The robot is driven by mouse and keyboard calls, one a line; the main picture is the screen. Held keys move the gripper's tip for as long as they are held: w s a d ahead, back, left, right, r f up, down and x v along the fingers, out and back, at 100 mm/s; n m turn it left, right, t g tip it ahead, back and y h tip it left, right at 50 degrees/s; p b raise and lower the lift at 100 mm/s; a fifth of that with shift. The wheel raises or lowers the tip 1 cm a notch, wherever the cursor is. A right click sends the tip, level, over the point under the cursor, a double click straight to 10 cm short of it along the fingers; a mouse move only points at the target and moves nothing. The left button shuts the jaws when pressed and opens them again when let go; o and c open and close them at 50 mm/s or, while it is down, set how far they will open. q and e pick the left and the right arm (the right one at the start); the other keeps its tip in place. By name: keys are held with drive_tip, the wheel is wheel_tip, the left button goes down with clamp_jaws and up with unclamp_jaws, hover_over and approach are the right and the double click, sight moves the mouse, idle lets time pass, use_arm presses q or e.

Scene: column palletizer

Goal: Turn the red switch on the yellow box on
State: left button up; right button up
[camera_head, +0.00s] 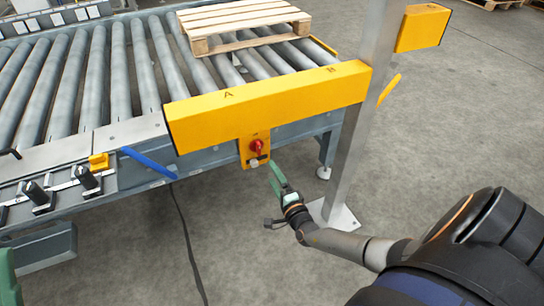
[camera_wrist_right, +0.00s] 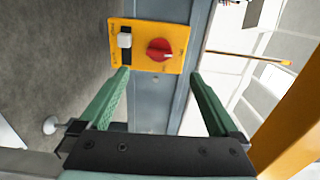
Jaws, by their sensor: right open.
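The yellow box (camera_head: 249,150) is a small panel on the conveyor's side, below the long yellow beam. Its round red switch (camera_head: 257,146) also shows in the wrist view (camera_wrist_right: 159,49), with a pale mark toward the right. A white part (camera_wrist_right: 125,40) sits beside it. My right gripper (camera_head: 273,168) is just in front of the panel. In the wrist view its green fingers (camera_wrist_right: 160,76) are spread and empty, with the switch beyond the tips, roughly between them; no contact shows. A green piece, perhaps my left gripper (camera_head: 8,278), is cut off at the left edge.
The yellow beam (camera_head: 270,103) overhangs the panel. A grey post (camera_head: 360,110) stands right of the panel, close to my right arm. A wooden pallet (camera_head: 243,22) lies on the rollers (camera_head: 120,75). A blue lever (camera_head: 149,162) sticks out left; a cable (camera_head: 185,235) crosses the floor.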

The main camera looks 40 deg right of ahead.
use_arm(q)
drive_tip(key=shift+s+a+f, duration=0.1)
drive_tip(key=shift+s+a, duration=0.1)
drive_tip(key=shift+s, duration=0.1)
idle(0.4)
